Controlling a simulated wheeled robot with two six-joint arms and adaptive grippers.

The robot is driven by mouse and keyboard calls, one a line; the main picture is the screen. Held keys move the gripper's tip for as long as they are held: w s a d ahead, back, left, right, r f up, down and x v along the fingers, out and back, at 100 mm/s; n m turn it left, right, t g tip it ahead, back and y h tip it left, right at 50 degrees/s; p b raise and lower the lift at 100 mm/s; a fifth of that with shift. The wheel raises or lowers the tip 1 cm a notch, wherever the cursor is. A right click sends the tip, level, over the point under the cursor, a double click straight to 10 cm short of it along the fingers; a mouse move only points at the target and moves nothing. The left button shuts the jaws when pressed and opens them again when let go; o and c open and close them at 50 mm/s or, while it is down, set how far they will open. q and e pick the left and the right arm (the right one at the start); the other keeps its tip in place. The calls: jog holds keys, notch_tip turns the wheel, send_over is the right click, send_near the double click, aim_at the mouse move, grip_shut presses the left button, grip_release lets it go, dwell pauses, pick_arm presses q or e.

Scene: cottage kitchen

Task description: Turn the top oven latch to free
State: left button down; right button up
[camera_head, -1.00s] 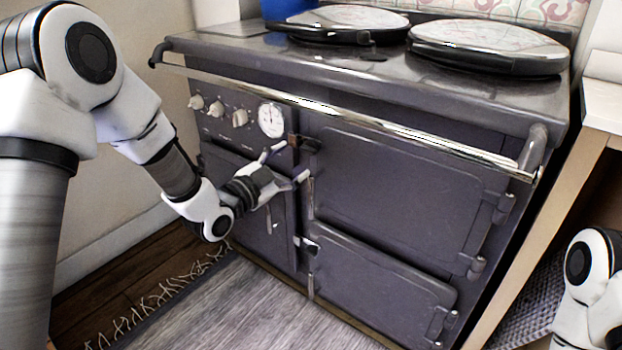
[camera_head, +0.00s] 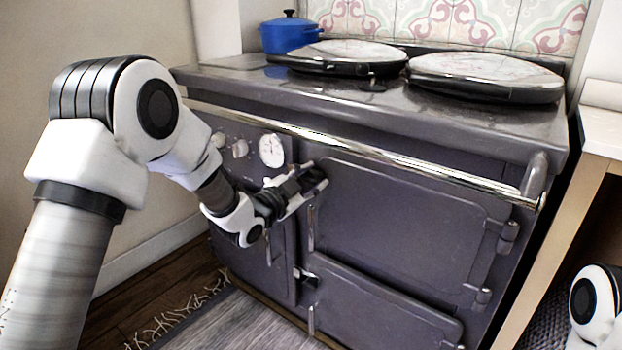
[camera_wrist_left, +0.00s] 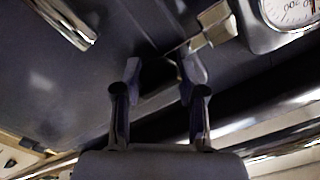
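The dark range cooker has an upper oven door (camera_head: 405,205) with a bright upright lever handle (camera_head: 311,228) at its left edge. What appears to be the same handle shows at the upper left in the left wrist view (camera_wrist_left: 62,20). My left gripper (camera_head: 312,182) is at the door's top left corner, above the handle and below the rail. In the left wrist view its fingers (camera_wrist_left: 158,76) are apart, with a dark part between or behind them. I cannot tell if they touch it. A small metal piece (camera_wrist_left: 212,30) is beside the gauge. My right gripper is not in view.
A chrome rail (camera_head: 370,150) crosses the cooker front just above my left gripper. The round gauge (camera_head: 271,150) is close on its left. A lower door (camera_head: 375,305) has its own latch (camera_head: 308,278). A wooden table (camera_head: 560,220) stands at right.

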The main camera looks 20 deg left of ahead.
pick_arm(q)
jog(key=shift+m, duration=0.4)
jog(key=m+b, duration=0.1)
jog(key=m, duration=0.2)
jog(key=shift+m, duration=0.3)
jog(key=m+b, duration=0.1)
jog(key=m, duration=0.3)
jog(key=shift+f+m, duration=0.15)
jog(key=shift+m, duration=0.15)
jog(key=m+b, duration=0.3)
jog(key=m, duration=0.2)
jog(key=shift+m+b, duration=1.05)
jog(key=shift+m, duration=0.85)
jog(key=c, duration=0.7)
grip_release()
jog(key=shift+w, duration=0.1)
jog(key=shift+o, duration=0.2)
